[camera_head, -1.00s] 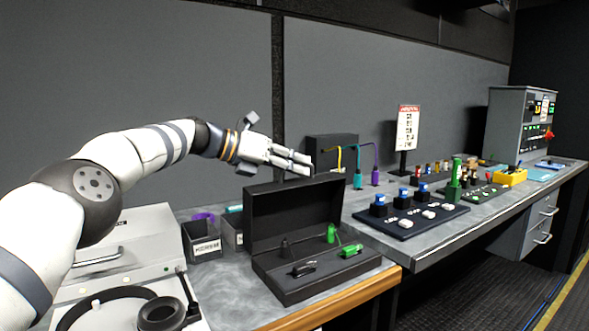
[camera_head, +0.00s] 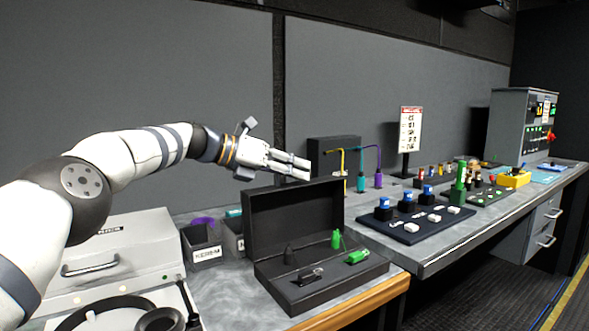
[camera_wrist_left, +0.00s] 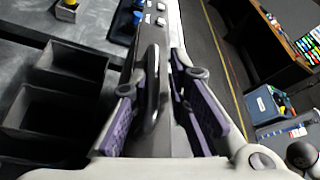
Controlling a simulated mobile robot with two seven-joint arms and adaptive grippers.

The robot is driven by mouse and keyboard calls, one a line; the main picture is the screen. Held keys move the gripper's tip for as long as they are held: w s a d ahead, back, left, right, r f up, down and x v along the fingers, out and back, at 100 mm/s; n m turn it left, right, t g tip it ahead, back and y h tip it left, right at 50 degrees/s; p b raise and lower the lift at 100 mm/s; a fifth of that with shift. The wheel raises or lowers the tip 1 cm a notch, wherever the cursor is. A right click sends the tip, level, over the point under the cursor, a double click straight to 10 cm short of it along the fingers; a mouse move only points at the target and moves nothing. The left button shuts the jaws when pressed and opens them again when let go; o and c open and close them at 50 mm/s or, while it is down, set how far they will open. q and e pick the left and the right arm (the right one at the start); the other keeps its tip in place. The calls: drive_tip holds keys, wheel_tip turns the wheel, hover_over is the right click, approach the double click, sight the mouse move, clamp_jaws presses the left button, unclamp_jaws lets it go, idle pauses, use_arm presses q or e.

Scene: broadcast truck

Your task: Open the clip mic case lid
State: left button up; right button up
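The clip mic case (camera_head: 322,290) is a black box on the counter. Its lid (camera_head: 292,217) stands up at the back, wide open. Inside the case are green clip mics (camera_head: 357,257) and dark ones (camera_head: 308,275). My left gripper (camera_head: 308,168) hovers just above and behind the lid's top edge, apparently apart from it. My right gripper is in neither view.
Small dark bins (camera_head: 203,243) stand left of the case. A white case (camera_head: 120,250) and headphones (camera_head: 120,312) lie at the near left. A button panel (camera_head: 412,222) and a sign (camera_head: 410,130) are to the right. The grey wall is behind.

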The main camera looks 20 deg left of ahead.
use_arm(q)
drive_tip(key=shift+r, duration=0.15)
drive_tip(key=shift+a+r, duration=0.1)
drive_tip(key=shift+r, duration=0.05)
drive_tip(key=v, duration=1.1)
drive_tip(key=shift+s+a, duration=0.25)
drive_tip(key=shift+s, duration=0.05)
